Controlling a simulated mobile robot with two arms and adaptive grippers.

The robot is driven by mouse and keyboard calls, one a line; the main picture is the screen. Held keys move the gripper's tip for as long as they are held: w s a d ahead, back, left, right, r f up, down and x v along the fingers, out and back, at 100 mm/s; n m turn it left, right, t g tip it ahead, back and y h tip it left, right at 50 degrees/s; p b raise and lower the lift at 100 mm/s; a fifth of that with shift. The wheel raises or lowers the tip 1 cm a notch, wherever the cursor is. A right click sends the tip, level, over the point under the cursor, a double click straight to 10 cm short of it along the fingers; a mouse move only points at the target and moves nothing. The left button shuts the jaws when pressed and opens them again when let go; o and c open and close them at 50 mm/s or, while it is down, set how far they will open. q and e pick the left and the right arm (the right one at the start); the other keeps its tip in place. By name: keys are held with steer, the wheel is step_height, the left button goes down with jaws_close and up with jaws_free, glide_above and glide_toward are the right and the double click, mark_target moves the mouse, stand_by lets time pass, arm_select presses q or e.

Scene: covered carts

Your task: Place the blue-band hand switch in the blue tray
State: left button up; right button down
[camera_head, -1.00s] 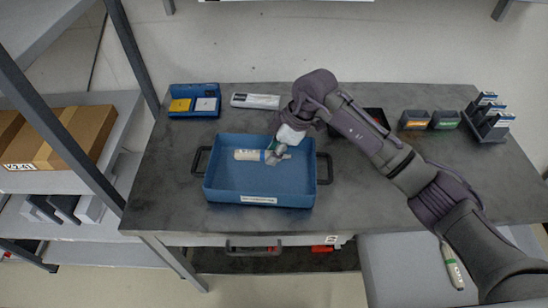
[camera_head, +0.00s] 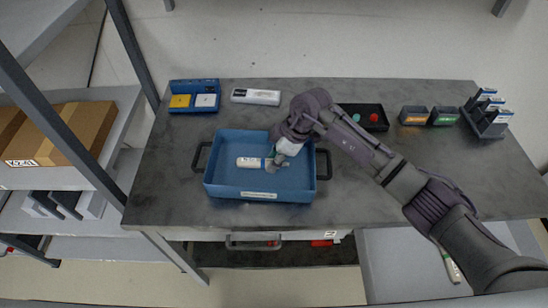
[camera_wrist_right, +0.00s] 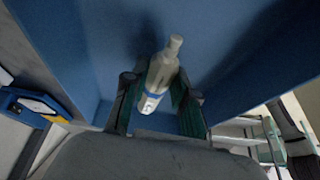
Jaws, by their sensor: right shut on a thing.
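The blue tray (camera_head: 225,190) sits on the dark table, with a black handle at each side. The hand switch (camera_head: 247,162) is a white cylinder with a blue band, inside the tray's outline and roughly level. My right gripper (camera_head: 271,166) is shut on its banded end. In the right wrist view the switch (camera_wrist_right: 164,66) lies between the two fingers, its narrow tip pointing away over the tray's blue floor. I cannot tell whether the switch touches the floor. My left gripper is not in view.
Behind the tray are a blue holder (camera_head: 194,88) with yellow and white items, and a white box (camera_head: 255,97). A black tray (camera_head: 362,116) with red and green pieces stands behind my arm. A green-banded switch (camera_head: 452,268) lies at lower right, partly hidden by my arm.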

steer(key=c, duration=0.9)
jaws_free()
steer(key=shift+r, duration=0.1)
steer(key=shift+r, duration=0.35)
steer(key=b+v, duration=0.1)
steer(key=v, duration=1.1)
steer(key=shift+r+b, duration=0.15)
steer(key=shift+b, duration=0.25)
